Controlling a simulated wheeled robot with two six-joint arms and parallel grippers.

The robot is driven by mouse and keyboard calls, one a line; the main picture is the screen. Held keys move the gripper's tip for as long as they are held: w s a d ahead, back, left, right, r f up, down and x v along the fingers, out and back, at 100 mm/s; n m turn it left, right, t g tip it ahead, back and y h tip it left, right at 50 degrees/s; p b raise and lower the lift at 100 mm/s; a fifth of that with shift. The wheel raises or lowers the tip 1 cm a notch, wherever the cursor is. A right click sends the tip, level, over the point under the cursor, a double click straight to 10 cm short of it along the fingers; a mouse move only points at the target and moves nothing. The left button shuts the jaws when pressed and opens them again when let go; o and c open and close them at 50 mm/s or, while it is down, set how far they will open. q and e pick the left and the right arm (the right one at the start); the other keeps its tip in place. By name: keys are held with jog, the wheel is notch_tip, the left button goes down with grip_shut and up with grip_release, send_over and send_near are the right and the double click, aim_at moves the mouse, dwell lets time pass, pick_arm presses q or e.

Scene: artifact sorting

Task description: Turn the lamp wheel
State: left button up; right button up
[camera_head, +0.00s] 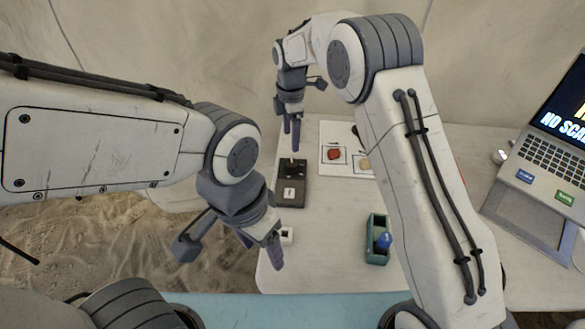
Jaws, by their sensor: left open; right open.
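A dark box (291,191) with a white label stands near the left edge of the white table, with a small light knob-like part on top. I cannot tell for sure whether this is the lamp or its wheel. My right gripper (291,133) points down just behind the box, apart from it, with its two fingers slightly separated and nothing between them. My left gripper (272,253) hangs at the table's left front edge, in front of the box, and appears empty. A small white block with a dark centre (287,235) lies beside its fingers, partly hidden.
A white sheet (336,136) with outlined squares holds a red piece (334,154) and a tan piece (362,163). A green tray (377,256) holds a blue object (384,241). A laptop (551,158) stands at right. My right arm hides the table's middle.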

aim_at(293, 163)
jog(key=shift+n, duration=0.3)
jog(key=f, duration=0.8)
jog(key=w+f+p, duration=0.1)
jog(key=f, duration=0.3)
jog(key=shift+w+d, duration=0.1)
jog(key=shift+d, duration=0.1)
grip_shut()
